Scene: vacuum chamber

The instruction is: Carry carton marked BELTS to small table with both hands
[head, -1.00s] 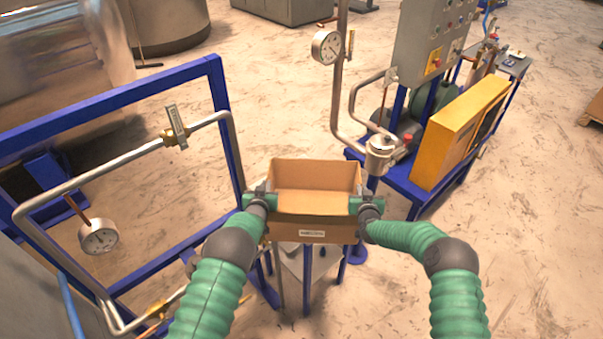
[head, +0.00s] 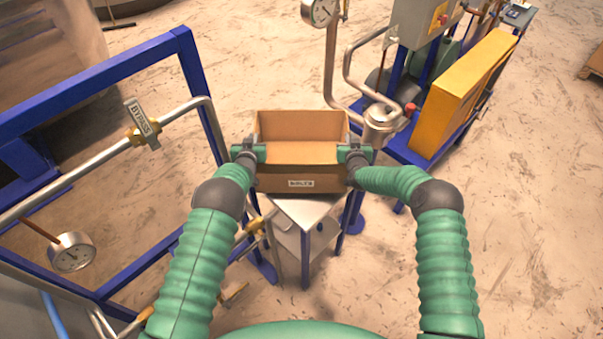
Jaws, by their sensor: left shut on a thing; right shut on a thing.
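The open brown carton (head: 280,180) is in the middle of the head view, with a small white label on its near side; the lettering is too small to read surely. My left gripper (head: 258,153) is shut on the carton's left side and my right gripper (head: 344,154) is shut on its right side. The carton looks roughly level and its visible inside looks empty. A small table (head: 304,214) with a grey top and blue legs shows below and in front of the carton. The carton hides its far part, and I cannot tell whether the two touch.
On the right is a blue bench with a metal vessel (head: 382,125) and a yellow unit (head: 465,92).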

